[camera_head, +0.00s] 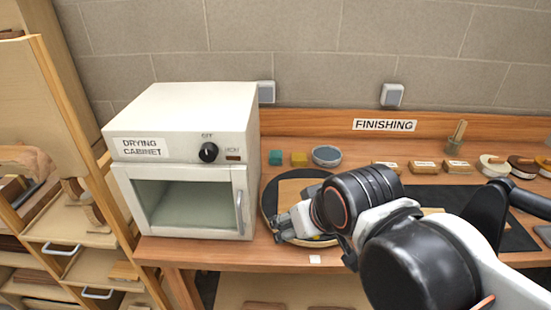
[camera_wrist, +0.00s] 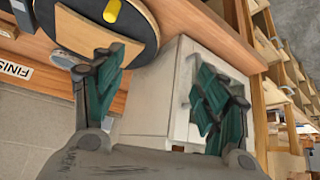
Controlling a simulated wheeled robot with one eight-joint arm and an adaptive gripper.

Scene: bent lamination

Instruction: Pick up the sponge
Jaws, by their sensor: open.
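Either could be the sponge; I cannot tell which. My gripper (camera_head: 283,225) is in front of both, low over the left edge of a round dark board, apart from the blocks. In the wrist view my gripper (camera_wrist: 160,88) has its teal-padded fingers spread, with nothing between them.
The white drying cabinet (camera_head: 185,165) stands close left of my gripper, its door shut. The round board (camera_head: 268,200) lies beside it, partly hidden by my arm. Wooden shelves (camera_head: 85,235) stand at left.

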